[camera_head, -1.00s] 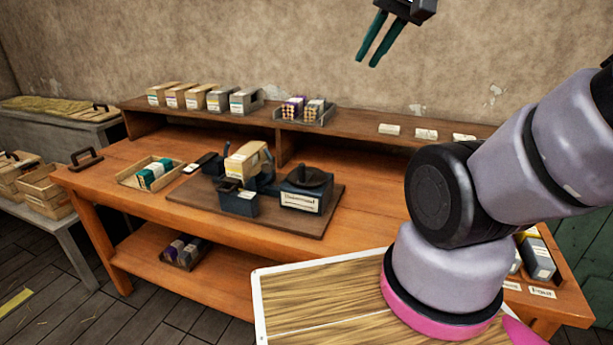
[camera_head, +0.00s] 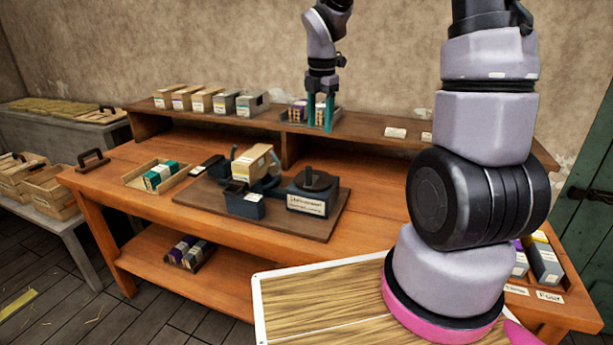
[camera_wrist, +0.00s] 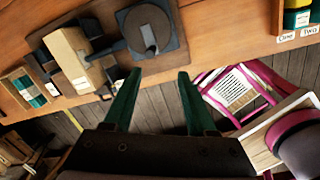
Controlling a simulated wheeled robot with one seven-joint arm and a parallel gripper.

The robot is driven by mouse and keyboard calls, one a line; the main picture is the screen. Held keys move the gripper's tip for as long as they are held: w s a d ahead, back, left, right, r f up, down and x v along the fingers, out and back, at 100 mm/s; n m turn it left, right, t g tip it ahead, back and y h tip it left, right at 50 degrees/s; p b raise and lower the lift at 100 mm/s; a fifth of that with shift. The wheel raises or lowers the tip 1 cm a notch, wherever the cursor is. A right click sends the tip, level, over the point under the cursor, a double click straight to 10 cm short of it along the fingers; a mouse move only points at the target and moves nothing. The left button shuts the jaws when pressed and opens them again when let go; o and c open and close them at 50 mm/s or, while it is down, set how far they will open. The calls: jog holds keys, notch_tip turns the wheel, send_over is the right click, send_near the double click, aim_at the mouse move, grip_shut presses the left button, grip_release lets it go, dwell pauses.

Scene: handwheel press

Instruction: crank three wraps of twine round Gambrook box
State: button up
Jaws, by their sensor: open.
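A tan box (camera_head: 252,163) sits in the dark winding device on a brown board (camera_head: 215,205); it also shows in the wrist view (camera_wrist: 72,50). I cannot read a Gambrook name on it. To its right is a dark block (camera_head: 312,192) with a round wheel and upright knob on top and a white label in front. The wheel is top centre in the wrist view (camera_wrist: 148,28). Any twine is too small to tell. My gripper (camera_head: 320,122) points down, open and empty, its teal fingers apart. In the wrist view my gripper (camera_wrist: 157,82) is clear of the wheel.
Tan and grey boxes (camera_head: 200,100) stand on the raised back shelf, with a tray of small purple and tan packs (camera_head: 297,112) beside them. A wooden tray with teal packs (camera_head: 160,176) lies left of the board. White labels (camera_head: 396,133) lie along the shelf. Bench right of the board is clear.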

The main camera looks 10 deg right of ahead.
aim_at(309, 167)
jog(key=f+n, duration=0.2)
jog(key=w+a+f+n, duration=0.1)
jog(key=f+n, duration=0.1)
jog(key=w+a+f+n+g, duration=0.1)
jog(key=f, duration=0.1)
jog(key=shift+w+f+n, duration=0.1)
jog(key=shift+w+n, duration=0.1)
jog(key=shift+n, duration=0.2)
jog(key=shift+a+f+n, duration=0.15)
jog(key=shift+f+n, duration=0.25)
jog(key=shift+f, duration=0.2)
notch_tip(309, 167, down, 10)
jog(key=shift+w+f, duration=0.1)
grip_shut()
